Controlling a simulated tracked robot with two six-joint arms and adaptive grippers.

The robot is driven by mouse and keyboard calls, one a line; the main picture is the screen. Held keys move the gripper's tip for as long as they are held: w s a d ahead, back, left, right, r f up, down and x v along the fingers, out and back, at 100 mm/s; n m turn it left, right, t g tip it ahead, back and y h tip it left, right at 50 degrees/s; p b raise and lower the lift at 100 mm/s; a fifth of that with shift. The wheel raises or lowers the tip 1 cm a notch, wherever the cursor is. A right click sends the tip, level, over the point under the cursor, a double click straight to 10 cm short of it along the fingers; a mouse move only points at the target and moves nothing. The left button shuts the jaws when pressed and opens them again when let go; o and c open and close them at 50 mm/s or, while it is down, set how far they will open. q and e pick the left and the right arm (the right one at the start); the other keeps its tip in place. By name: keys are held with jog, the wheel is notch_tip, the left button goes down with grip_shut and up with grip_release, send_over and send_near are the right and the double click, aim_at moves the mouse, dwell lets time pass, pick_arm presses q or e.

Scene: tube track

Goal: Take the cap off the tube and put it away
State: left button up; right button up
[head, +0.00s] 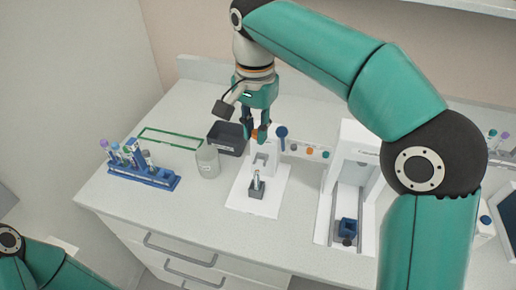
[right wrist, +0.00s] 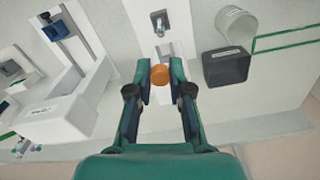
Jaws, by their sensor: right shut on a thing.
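My right gripper (head: 261,134) is shut on an orange cap (right wrist: 160,75). It holds the cap above the back of the white device, clear of the tube. The tube (head: 256,180) stands upright in a small grey holder (head: 257,192) on that device's white base (head: 239,198), with no orange cap on it. The tube and holder also show in the right wrist view (right wrist: 158,21). A dark open bin (head: 225,137) stands just left of my right gripper. Part of my left arm shows at the lower left; its gripper is out of view.
A pale cylindrical container (head: 207,162) stands in front of the bin. A blue rack (head: 142,173) with several tubes is at the left, near a green outlined rectangle (head: 168,137). Another white machine (head: 346,180) stands to the right. The front left counter is clear.

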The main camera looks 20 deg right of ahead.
aim_at(255, 132)
notch_tip(255, 132, up, 9)
jog(key=p, duration=0.2)
jog(key=shift+p, duration=0.4)
notch_tip(255, 132, up, 4)
jog(key=p, duration=0.3)
jog(key=shift+f+p, duration=0.2)
jog(key=shift+p, duration=0.2)
jog(key=shift+f, duration=0.15)
